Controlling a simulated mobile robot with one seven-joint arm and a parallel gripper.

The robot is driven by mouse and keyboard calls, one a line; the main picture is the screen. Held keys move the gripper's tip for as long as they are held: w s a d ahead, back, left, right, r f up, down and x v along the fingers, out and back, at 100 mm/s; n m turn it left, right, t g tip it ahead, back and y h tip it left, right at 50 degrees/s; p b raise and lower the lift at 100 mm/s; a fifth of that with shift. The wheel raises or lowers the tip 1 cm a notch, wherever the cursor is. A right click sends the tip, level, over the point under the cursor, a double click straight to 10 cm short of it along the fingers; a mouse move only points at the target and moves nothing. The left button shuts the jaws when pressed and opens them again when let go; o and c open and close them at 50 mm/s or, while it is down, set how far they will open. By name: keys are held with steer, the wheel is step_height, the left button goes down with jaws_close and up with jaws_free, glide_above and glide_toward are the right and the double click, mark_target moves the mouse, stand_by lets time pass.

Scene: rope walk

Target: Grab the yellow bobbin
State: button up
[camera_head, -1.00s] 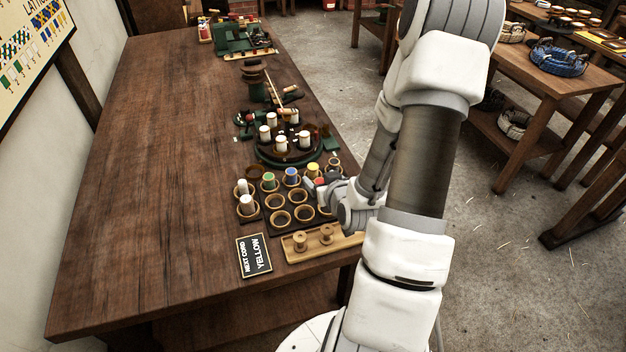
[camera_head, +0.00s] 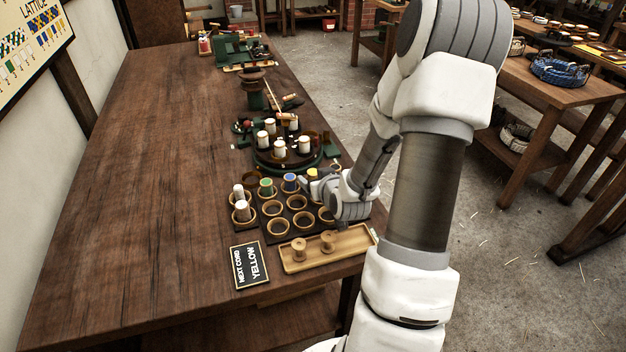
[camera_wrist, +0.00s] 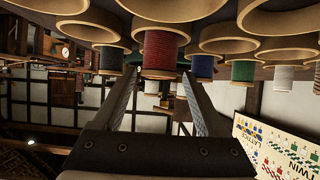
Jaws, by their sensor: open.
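The yellow bobbin (camera_head: 312,173) stands in the back row of the dark cup rack, right of the blue bobbin (camera_head: 290,182); my arm's end partly covers it. My gripper (camera_head: 312,187) is low over the rack's right side, close to it. In the wrist view, which is upside down, my open gripper (camera_wrist: 160,76) has its fingers on either side of a red bobbin (camera_wrist: 160,50) in the picture. I cannot tell whether they touch it. The yellow bobbin is not clearly visible there. A blue bobbin also shows in that view (camera_wrist: 203,68).
A green bobbin (camera_head: 266,187) and white bobbins (camera_head: 242,211) stand in the rack's left cups; several front cups are empty. A wooden tray (camera_head: 345,253) with two bare spools and a sign (camera_head: 250,264) reading "NEXT CORD YELLOW" lie in front. A round carrier (camera_head: 283,160) stands behind.

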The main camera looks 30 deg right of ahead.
mark_target(315, 176)
steer(key=shift+x, duration=1.95)
steer(key=shift+s+d, duration=0.15)
steer(key=shift+d, duration=0.05)
jaws_close()
